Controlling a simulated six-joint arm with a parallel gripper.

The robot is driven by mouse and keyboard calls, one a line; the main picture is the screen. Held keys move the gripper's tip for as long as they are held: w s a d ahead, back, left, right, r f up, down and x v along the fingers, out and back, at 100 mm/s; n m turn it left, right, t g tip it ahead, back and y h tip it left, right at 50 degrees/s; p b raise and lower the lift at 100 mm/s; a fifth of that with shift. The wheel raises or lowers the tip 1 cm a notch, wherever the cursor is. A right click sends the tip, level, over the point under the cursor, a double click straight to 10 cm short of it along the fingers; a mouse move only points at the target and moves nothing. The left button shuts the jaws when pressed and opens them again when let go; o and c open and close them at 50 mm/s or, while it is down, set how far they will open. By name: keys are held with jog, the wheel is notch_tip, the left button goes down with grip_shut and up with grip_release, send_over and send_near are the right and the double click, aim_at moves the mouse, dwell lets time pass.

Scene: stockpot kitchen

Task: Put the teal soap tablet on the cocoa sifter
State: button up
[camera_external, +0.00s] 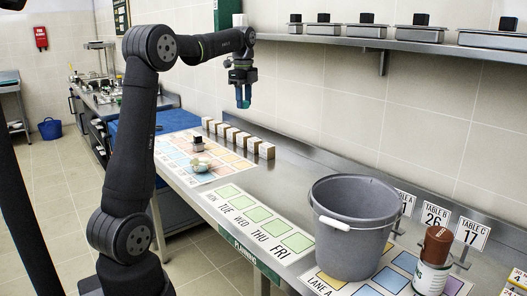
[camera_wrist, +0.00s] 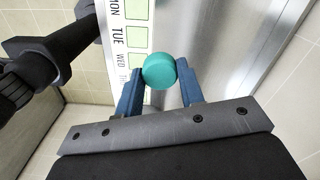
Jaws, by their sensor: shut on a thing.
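The teal soap tablet (camera_wrist: 159,71) is a round teal piece held between the two blue fingers of my gripper (camera_wrist: 160,80) in the wrist view. In the external view my gripper (camera_external: 243,103) is raised high above the back of the steel counter, pointing down; the tablet is hard to make out there. A brown cylinder (camera_external: 437,243), which may be the cocoa sifter, stands on top of a green and white can (camera_external: 430,279) at the front right. It is far from my gripper. I cannot be sure that it is the sifter.
A large grey bucket (camera_external: 354,228) stands left of the can. Several wooden-faced blocks (camera_external: 238,138) line the counter's back. A small dark item (camera_external: 198,146) and a pale round one (camera_external: 200,165) are on the coloured chart (camera_external: 180,153). The weekday strip (camera_external: 259,222) is clear.

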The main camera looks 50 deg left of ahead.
notch_tip(320, 180, up, 3)
jog(key=shift+r, duration=0.15)
jog(key=shift+w+d+r, duration=0.15)
jog(key=shift+w+d, duration=0.2)
jog(key=shift+d, duration=0.25)
jog(key=w+d+m, duration=0.3)
jog(key=d, duration=0.9)
jog(key=w+d+m, duration=0.2)
jog(key=d+m, duration=0.1)
jog(key=d, duration=0.8)
jog(key=w+d+m, duration=0.3)
jog(key=d+m, duration=0.1)
jog(key=d, duration=0.8)
jog(key=s+d+m, duration=0.3)
jog(key=s+d, duration=0.3)
jog(key=d, duration=0.7)
jog(key=s+d+m, duration=0.4)
jog(key=s+d, duration=0.3)
jog(key=d, duration=0.6)
jog(key=s+d+m, duration=0.3)
jog(key=s+d, duration=0.3)
jog(key=d, duration=0.6)
send_over(440, 233)
notch_tip(440, 233, down, 12)
jog(key=shift+f, duration=2.05)
